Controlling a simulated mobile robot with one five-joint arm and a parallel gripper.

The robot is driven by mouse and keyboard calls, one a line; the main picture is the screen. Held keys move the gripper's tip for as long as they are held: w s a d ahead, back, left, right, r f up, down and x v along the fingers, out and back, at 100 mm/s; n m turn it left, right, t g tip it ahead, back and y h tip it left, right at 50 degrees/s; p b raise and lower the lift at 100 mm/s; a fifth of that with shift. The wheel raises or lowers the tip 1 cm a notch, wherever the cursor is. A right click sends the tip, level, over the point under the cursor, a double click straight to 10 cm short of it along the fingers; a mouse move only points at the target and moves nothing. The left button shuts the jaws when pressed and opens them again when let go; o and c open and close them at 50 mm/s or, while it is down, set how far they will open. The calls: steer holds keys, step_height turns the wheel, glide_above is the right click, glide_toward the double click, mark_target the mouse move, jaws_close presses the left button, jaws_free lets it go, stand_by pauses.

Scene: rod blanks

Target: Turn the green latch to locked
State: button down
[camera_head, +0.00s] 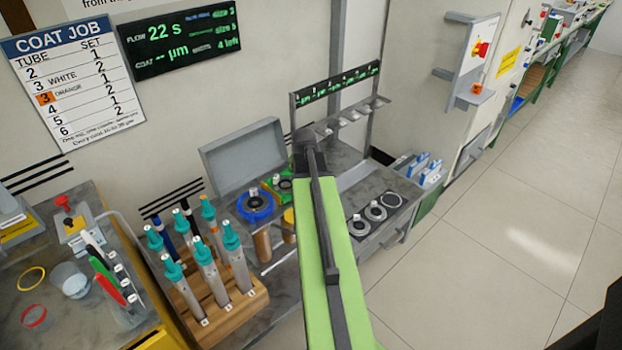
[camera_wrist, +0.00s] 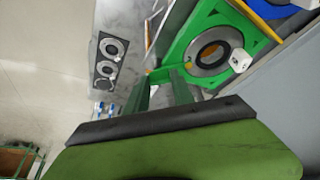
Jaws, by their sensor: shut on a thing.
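The green holder (camera_wrist: 222,14) shows at the upper right of the wrist view, with a grey metal ring (camera_wrist: 192,52) around a brown opening. A small green piece at its near left corner, which looks like the green latch (camera_wrist: 157,72), lies at my fingertips. My gripper (camera_wrist: 164,77) is shut on it; the fingertips hide most of the latch, so its exact angle cannot be told. In the head view the green holder (camera_head: 285,183) shows only in part, and my arm covers the gripper and the latch.
A blue ring holder (camera_head: 255,206) stands left of the green one, before a grey raised lid (camera_head: 243,157). A wooden rack (camera_head: 222,312) of teal-capped tubes stands nearer. Dark round sockets (camera_head: 376,212) lie to the right. The floor on the right is clear.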

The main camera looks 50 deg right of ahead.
steer(key=c, duration=1.1)
jaws_free()
